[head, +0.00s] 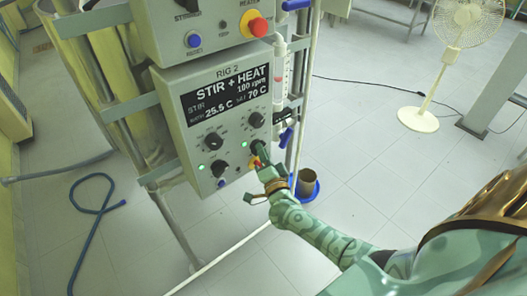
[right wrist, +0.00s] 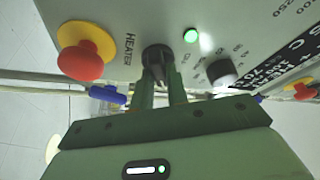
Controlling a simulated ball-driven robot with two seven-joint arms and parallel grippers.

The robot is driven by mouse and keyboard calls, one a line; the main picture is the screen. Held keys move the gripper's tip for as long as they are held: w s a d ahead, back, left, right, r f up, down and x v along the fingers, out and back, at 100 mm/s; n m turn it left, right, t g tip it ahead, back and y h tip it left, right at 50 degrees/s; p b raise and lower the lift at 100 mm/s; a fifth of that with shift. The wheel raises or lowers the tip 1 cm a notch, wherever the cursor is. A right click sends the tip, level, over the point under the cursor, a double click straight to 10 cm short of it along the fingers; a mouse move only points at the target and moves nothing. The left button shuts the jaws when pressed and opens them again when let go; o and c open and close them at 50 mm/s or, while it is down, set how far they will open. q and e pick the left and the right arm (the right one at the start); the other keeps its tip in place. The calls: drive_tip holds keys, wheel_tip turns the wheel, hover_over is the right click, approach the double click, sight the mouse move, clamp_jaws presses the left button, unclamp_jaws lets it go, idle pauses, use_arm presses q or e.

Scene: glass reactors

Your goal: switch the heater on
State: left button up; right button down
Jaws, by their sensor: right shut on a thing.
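The Rig 2 control box (head: 225,120) stands on a metal frame in the head view. Its display (head: 226,95) reads STIR + HEAT, 100 rpm, 25.5 C and set 70 C. My right gripper (head: 259,152) is at the box's lower right. In the right wrist view, its fingers (right wrist: 158,78) are shut on the black heater knob (right wrist: 157,53), beside the word HEATER. A green lamp (right wrist: 190,36) next to this knob is lit; it also shows in the head view (head: 244,144). My left gripper is not in view.
A red button on a yellow base (right wrist: 82,52) sits close beside the heater knob. Another black knob (right wrist: 222,72) is on its other side. A glass column with blue valves (head: 286,137) runs along the box's right edge. A blue hose (head: 90,225) lies on the floor.

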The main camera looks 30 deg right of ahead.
drive_tip(key=shift+f, duration=0.1)
idle(0.3)
drive_tip(key=c, duration=1.4)
unclamp_jaws()
drive_tip(key=p+v, duration=0.1)
drive_tip(key=v, duration=1.5)
drive_tip(key=shift+s+a, duration=0.15)
drive_tip(key=shift+s, duration=0.05)
